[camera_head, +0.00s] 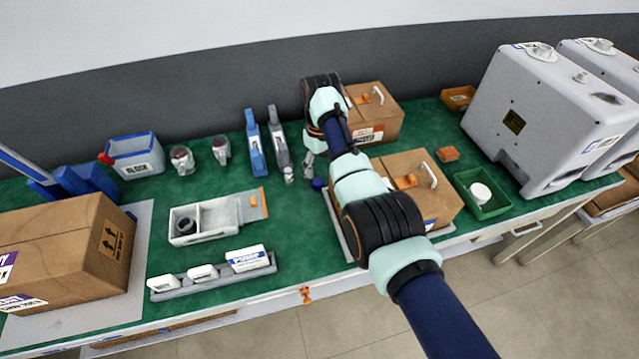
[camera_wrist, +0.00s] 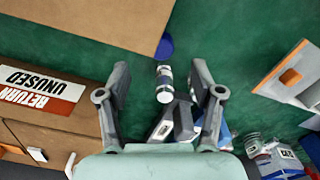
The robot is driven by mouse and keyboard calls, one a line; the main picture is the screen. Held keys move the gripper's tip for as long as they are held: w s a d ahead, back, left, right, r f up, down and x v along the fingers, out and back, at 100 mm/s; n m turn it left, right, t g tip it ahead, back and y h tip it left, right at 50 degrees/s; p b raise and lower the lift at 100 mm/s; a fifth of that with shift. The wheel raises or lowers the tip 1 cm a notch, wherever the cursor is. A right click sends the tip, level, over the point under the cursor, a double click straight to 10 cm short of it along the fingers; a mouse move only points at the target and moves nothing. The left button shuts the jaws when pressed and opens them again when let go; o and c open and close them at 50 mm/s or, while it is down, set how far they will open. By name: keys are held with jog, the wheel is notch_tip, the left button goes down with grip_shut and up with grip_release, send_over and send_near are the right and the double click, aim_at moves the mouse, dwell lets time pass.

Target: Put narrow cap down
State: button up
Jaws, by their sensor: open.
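My gripper (camera_head: 309,163) hangs over the green table behind the near-right carton, and its fingers (camera_wrist: 160,74) are wide apart. A small white cylinder with a dark band (camera_wrist: 164,84) appears between the fingers in the wrist view, clear of both. It also shows upright on the green mat in the head view (camera_head: 289,174). A round blue cap (camera_head: 318,184) lies on the mat to its right, by the carton. The blue cap shows just beyond the fingertips in the wrist view (camera_wrist: 165,47). I cannot tell which of the two is the narrow cap.
Blue (camera_head: 254,143) and grey (camera_head: 279,138) upright tools stand close left of my gripper. Cartons (camera_head: 371,116) (camera_head: 428,168) stand to the right. A grey tray (camera_head: 205,222) lies front left, with glass-like jars (camera_head: 182,160) behind it. Some green mat is free in between.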

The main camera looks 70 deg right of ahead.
aim_at(319, 183)
notch_tip(319, 183, down, 8)
jog(key=b, duration=0.4)
jog(key=shift+w, duration=0.15)
jog(key=shift+r, duration=0.1)
jog(key=shift+c, duration=0.6)
jog(key=c, duration=0.7)
notch_tip(319, 183, up, 20)
jog(key=p, duration=0.7)
